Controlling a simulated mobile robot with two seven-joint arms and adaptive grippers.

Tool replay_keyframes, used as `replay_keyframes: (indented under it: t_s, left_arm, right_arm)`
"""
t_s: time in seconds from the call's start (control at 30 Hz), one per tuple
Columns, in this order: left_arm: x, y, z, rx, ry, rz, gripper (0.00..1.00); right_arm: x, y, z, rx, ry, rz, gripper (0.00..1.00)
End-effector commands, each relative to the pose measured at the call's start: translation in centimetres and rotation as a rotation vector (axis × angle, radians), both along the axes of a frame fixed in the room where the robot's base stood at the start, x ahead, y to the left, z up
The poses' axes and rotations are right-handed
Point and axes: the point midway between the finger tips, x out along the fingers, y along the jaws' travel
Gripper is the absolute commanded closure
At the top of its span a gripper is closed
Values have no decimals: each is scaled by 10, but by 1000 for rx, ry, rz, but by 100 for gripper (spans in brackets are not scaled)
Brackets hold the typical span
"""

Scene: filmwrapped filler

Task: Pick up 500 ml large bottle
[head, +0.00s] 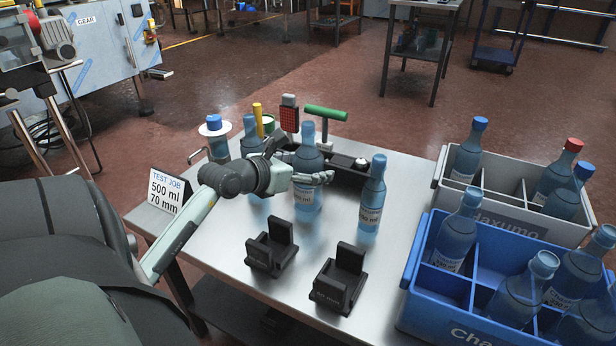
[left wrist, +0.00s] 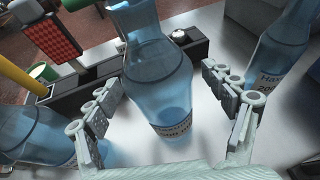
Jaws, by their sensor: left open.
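In the left wrist view the large bottle (left wrist: 160,75) stands between the two spread fingers (left wrist: 162,80), with visible gaps on both sides. My right gripper is not in view.
Slim bottles stand left (head: 250,142) and right (head: 371,200) of the large bottle. Two black holders (head: 271,250) (head: 340,281) sit in front. A sign (head: 166,190) reads "500 ml 70 mm". Behind is a black fixture with a green handle (head: 326,113). A blue crate (head: 415,262) and a grey crate (head: 520,222) hold bottles.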

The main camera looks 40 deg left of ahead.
Motion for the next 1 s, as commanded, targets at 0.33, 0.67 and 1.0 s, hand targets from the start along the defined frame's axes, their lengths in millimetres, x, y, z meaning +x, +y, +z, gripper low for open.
replay_keyframes:
  t_s: [0.33, 0.67, 1.0]
  left_arm:
    - [0, 0, 0, 0, 0, 0, 45]
    - [-1, 0, 0, 0, 0, 0, 71]
    - [0, 0, 36, 5, -7, -1, 71]
  right_arm:
    - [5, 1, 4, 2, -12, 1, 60]
    - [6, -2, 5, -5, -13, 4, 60]
    - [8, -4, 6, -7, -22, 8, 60]
